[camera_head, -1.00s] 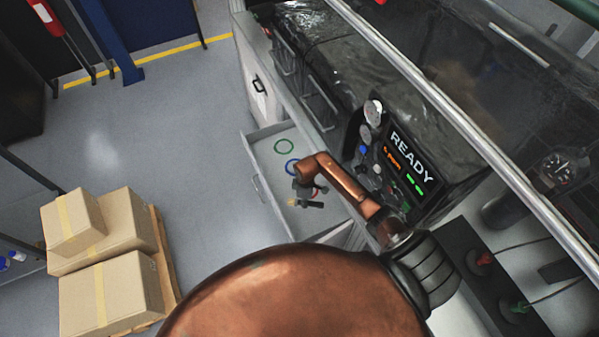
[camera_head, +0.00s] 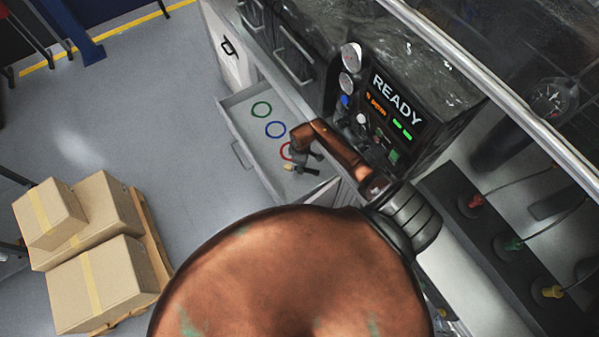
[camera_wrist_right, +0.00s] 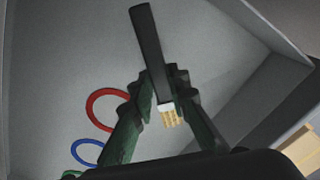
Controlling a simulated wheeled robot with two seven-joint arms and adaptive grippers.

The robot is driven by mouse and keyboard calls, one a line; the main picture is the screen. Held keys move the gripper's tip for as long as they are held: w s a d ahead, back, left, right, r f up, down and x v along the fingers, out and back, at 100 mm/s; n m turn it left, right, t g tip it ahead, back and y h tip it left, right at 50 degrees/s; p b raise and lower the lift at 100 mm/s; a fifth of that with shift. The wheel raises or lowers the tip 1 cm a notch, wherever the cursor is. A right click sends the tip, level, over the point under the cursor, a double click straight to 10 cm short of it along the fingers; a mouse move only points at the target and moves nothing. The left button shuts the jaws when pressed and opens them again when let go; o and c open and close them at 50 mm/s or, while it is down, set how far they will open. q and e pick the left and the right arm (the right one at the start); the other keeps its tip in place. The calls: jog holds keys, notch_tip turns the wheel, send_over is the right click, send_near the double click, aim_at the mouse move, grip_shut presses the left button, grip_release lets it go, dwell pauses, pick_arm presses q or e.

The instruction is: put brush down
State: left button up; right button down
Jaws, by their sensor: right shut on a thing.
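The brush (camera_wrist_right: 151,52) has a dark handle and pale yellow bristles. My right gripper (camera_wrist_right: 162,85) is shut on it, with the handle pointing away and the bristles between the fingers. In the head view the right gripper (camera_head: 303,160) and the brush's yellow bristles (camera_head: 289,167) are over the open drawer (camera_head: 240,107). I cannot tell whether the brush touches the drawer floor. A red ring (camera_wrist_right: 89,100), a blue ring (camera_head: 275,130) and a green ring (camera_head: 261,110) lie flat in the drawer. The gripper partly covers the red one. My left gripper is not in view.
A dark machine with a READY panel (camera_head: 397,104) stands right of the drawer. Cardboard boxes (camera_head: 95,281) are on a pallet at the lower left. The floor left of the drawer is clear.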

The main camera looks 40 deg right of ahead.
notch_tip(320, 180, down, 2)
jog(key=shift+f+b, duration=0.15)
jog(key=shift+b, duration=0.55)
jog(key=shift+f, duration=0.5)
jog(key=c, duration=1.8)
grip_release()
jog(key=shift+c, duration=0.2)
notch_tip(320, 180, up, 9)
jog(key=p, duration=0.7)
